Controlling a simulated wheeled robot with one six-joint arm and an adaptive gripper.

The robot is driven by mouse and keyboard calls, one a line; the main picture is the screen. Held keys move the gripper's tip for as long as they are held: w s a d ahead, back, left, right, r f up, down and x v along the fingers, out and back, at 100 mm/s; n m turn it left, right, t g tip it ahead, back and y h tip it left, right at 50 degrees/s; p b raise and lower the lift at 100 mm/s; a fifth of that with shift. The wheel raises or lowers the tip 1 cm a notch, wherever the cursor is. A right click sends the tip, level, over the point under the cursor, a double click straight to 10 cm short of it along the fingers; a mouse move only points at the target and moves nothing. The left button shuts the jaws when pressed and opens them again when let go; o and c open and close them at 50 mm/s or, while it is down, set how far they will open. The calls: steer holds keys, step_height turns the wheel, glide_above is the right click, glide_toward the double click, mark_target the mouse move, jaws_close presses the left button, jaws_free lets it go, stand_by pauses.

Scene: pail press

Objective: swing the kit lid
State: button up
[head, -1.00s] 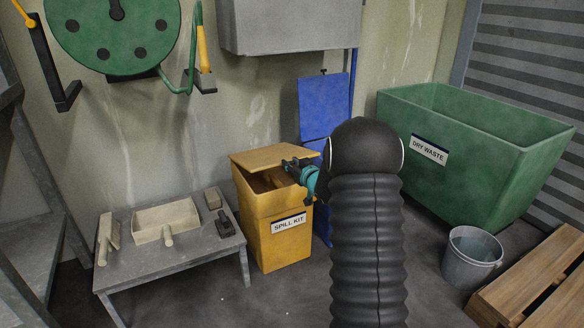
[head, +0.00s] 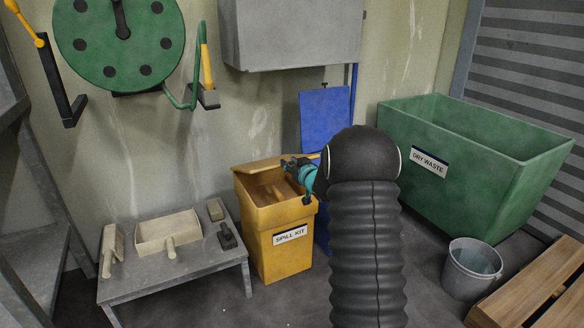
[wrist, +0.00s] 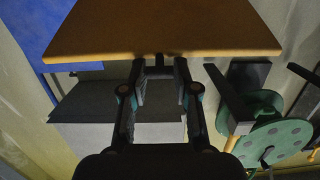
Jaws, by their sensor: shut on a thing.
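The yellow spill kit bin (head: 284,252) stands against the wall in the head view. Its lid (head: 268,164) is raised and tilted up toward the wall, and the inside of the bin shows. In the wrist view the lid (wrist: 160,35) fills the top of the picture as a tan-yellow panel. My gripper (head: 298,163) is at the lid's right side in the head view, and in the wrist view its fingers (wrist: 160,68) meet the lid's edge. It is shut on the lid. My arm hides part of the area right of the bin.
A low grey bench (head: 190,277) with a dustpan (head: 168,232) and brushes stands left of the bin. A blue panel (head: 325,118) and grey wall cabinet (head: 290,35) are behind. A green dry waste skip (head: 470,175), a grey bucket (head: 470,270) and a pallet (head: 530,290) are at right.

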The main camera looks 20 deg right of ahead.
steer(key=shift+w+r+p, duration=0.4)
steer(key=shift+r+p, duration=0.1)
steer(key=shift+r, duration=0.25)
steer(key=shift+w+r+p, duration=0.35)
steer(key=shift+r+p, duration=0.15)
steer(key=shift+r, duration=0.25)
steer(key=shift+w+r+p, duration=0.4)
steer(key=shift+r+p, duration=0.1)
steer(key=shift+r, duration=0.25)
steer(key=shift+w+r+p, duration=0.2)
steer(key=shift+r+p, duration=0.15)
steer(key=shift+r, duration=0.1)
steer(key=shift+w+a+r+p, duration=0.1)
steer(key=shift+w+r+p, duration=0.35)
steer(key=shift+r+p, duration=0.05)
steer(key=w+r+p, duration=0.1)
steer(key=w+r, duration=0.4)
steer(key=shift+w+a+r, duration=0.15)
steer(key=shift+a+r, duration=0.05)
